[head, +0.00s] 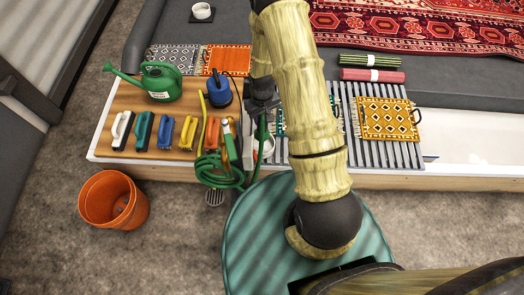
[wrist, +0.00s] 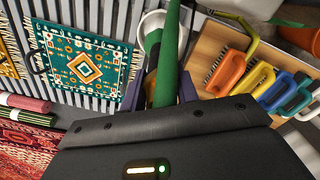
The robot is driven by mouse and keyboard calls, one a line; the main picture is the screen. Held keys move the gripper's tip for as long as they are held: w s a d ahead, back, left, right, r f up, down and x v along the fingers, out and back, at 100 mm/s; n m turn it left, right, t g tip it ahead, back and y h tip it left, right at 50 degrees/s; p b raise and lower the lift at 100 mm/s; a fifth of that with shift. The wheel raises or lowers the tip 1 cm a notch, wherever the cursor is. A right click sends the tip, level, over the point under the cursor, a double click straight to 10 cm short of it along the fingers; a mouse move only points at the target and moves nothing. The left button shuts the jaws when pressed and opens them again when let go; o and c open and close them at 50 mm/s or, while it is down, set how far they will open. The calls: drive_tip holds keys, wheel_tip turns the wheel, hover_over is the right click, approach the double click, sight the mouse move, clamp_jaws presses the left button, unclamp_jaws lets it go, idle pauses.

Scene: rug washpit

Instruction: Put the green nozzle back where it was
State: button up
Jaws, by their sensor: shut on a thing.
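The green nozzle (head: 260,133) is a long, slim, dark green piece. My gripper (head: 262,104) is shut on it, and it hangs down from the jaws near the right edge of the wooden board (head: 140,97). In the wrist view the green nozzle (wrist: 168,58) shows between the fingers of my gripper (wrist: 168,88), and it covers part of a white bowl (wrist: 150,24). In the head view the bowl (head: 268,146) is partly behind the nozzle. I cannot tell whether the nozzle touches the bowl.
A coiled green hose (head: 215,172) hangs at the board's front edge. Several coloured brushes (head: 163,131), a green watering can (head: 160,82) and a blue jug (head: 218,91) stand on the board. A grey slatted rack (head: 358,150) holds small rugs. An orange bucket (head: 112,199) stands on the floor.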

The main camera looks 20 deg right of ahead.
sight(262, 131)
drive_tip(key=shift+r, duration=0.1)
wheel_tip(262, 131, down, 6)
drive_tip(key=shift+f+b, duration=0.15)
drive_tip(key=shift+b, duration=0.3)
drive_tip(key=shift+f+b, duration=0.35)
drive_tip(key=shift+f, duration=1.55)
drive_tip(key=shift+f, duration=0.15)
drive_tip(key=o, duration=1)
